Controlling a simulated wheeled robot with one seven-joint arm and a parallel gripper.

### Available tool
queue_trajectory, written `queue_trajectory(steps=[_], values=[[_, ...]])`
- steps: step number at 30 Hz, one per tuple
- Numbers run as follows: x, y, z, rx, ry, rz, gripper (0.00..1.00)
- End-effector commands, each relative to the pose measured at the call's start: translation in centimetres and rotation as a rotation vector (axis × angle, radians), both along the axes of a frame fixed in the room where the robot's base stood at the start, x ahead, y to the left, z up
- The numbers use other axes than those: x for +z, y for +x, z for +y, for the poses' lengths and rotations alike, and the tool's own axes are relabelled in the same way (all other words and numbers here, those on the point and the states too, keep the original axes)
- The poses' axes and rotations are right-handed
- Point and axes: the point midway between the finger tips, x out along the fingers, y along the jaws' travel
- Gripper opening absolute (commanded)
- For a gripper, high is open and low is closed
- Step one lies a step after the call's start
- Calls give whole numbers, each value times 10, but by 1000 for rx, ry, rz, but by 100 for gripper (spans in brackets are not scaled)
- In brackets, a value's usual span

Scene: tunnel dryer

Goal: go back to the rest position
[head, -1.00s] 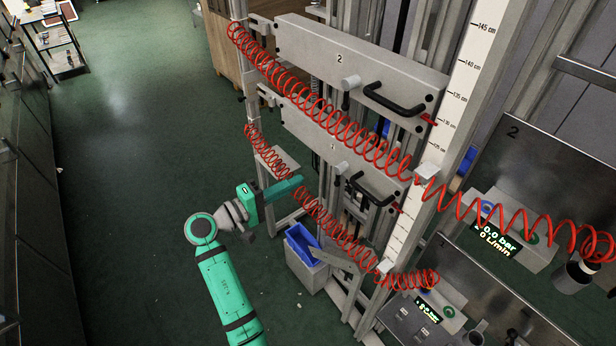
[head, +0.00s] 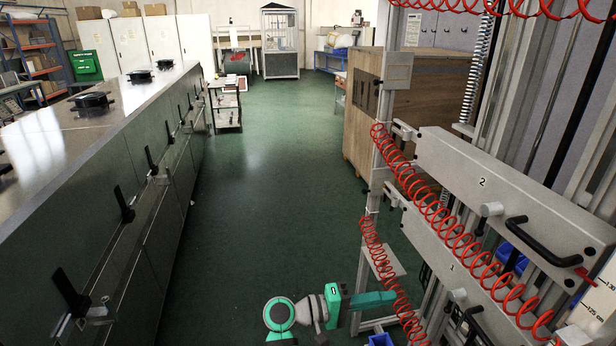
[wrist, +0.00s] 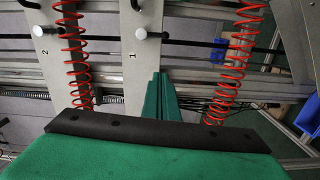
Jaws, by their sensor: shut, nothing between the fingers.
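My green gripper (head: 372,299) is at the bottom of the head view, pointing right toward the grey rack with the red coiled hoses. In the wrist view my gripper's green fingers (wrist: 159,100) are together with nothing between them. They point at the lower grey panel marked 1 (wrist: 140,60). Whether they touch anything there cannot be told. The panel marked 2 (head: 490,185) is above it in the head view.
Red coiled hoses (head: 465,240) hang across the rack front, close to my gripper. A long steel cabinet (head: 110,200) with black handles runs along the left. The green floor (head: 260,150) between is clear. A wooden crate (head: 430,110) stands behind the rack.

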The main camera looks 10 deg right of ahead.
Motion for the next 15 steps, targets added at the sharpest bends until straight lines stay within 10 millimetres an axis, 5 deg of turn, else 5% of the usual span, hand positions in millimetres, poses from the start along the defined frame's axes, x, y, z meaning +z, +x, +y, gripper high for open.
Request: queue_trajectory(steps=[8, 15], values=[[-94, -10, 14, 250, 86, 41, 0], [-183, -38, 48, 513, 227, 28, 0]])
